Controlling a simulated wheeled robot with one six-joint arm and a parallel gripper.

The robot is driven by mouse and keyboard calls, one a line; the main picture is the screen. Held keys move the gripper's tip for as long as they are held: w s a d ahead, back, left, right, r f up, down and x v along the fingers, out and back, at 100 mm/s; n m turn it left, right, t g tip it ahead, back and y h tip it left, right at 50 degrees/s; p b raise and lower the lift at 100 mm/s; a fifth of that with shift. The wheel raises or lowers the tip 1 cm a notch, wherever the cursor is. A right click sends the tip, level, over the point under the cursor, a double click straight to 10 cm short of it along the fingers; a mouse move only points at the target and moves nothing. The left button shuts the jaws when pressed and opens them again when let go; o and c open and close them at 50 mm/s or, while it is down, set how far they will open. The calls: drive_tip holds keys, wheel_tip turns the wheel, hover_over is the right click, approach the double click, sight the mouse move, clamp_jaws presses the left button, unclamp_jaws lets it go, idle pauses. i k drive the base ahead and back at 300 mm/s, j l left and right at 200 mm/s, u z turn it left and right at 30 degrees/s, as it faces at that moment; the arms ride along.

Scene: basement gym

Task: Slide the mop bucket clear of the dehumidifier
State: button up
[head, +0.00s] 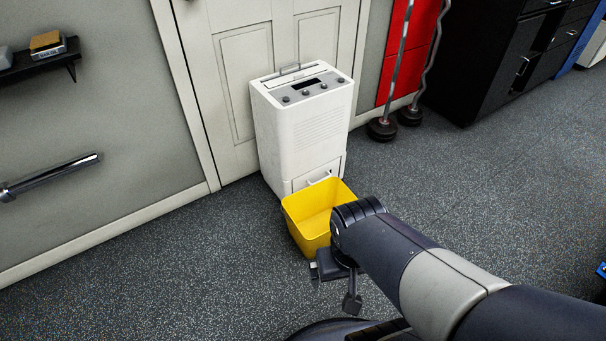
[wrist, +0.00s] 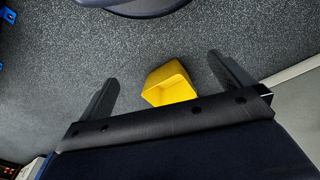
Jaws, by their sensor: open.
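The yellow mop bucket (head: 309,217) stands upright on the floor right in front of the white dehumidifier (head: 302,125). It covers part of the dehumidifier's lower front, and I cannot tell whether the two touch. My arm hides the bucket's right side. The bucket looks empty. My gripper (head: 335,286) is open, with nothing in it, and shows in front of the bucket in the head view. In the wrist view the bucket (wrist: 168,84) appears between the two spread fingers of my gripper (wrist: 165,78), apart from both. The dehumidifier does not clearly show in the wrist view.
A white door (head: 240,70) stands behind the dehumidifier. Bars with dark weights (head: 382,129) stand against a red panel (head: 408,50) to the right. A black cabinet (head: 480,60) is farther right. The speckled floor (head: 150,285) left of the bucket is clear.

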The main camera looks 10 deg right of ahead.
sight(307, 211)
drive_tip(key=i+l+z, duration=0.1)
drive_tip(key=i, duration=0.85)
